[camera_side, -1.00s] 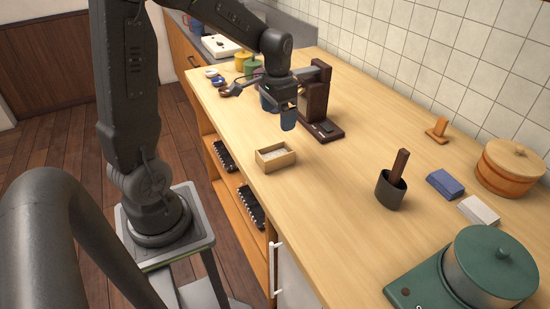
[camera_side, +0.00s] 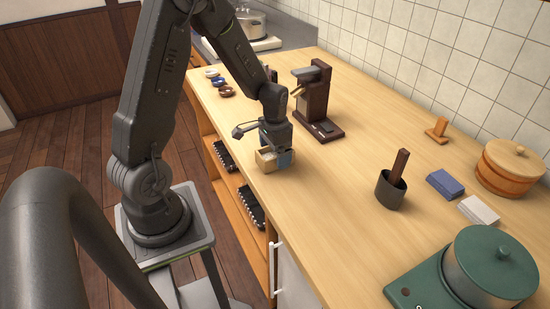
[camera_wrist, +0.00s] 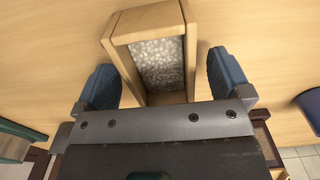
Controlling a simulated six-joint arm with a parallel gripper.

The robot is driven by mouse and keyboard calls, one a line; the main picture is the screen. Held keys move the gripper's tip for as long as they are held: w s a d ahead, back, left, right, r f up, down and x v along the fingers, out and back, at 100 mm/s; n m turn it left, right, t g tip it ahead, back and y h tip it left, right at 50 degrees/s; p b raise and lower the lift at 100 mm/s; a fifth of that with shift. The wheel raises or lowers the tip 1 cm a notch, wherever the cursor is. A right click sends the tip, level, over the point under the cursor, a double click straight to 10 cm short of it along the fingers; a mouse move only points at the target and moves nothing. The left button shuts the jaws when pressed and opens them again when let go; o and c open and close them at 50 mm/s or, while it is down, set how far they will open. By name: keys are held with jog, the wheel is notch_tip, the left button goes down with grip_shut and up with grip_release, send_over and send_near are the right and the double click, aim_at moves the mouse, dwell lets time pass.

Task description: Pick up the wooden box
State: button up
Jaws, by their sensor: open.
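The wooden box (camera_wrist: 116,45) is a small open-topped light-wood box with pale speckled contents inside. In the wrist view it lies between the two blue fingertips of my gripper (camera_wrist: 164,83). A gap shows on each side between the fingers and the box walls. In the side view the wooden box (camera_side: 264,163) sits on the counter near its front edge, partly hidden by my gripper (camera_side: 276,158), which is down at it. My gripper is open and does not hold the box.
A dark brown stand (camera_side: 318,100) is on the counter behind my gripper. A dark cup (camera_side: 390,192) with a wooden handle, a blue block (camera_side: 445,184), a white block (camera_side: 479,210), a round wooden container (camera_side: 511,172) and a green pot (camera_side: 490,262) stand right. Bare counter lies between.

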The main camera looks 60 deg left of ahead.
jog(key=shift+f, duration=0.9)
jog(key=shift+c, duration=0.2)
jog(key=c, duration=1)
jog(key=shift+c, duration=0.2)
jog(key=shift+r, duration=0.1)
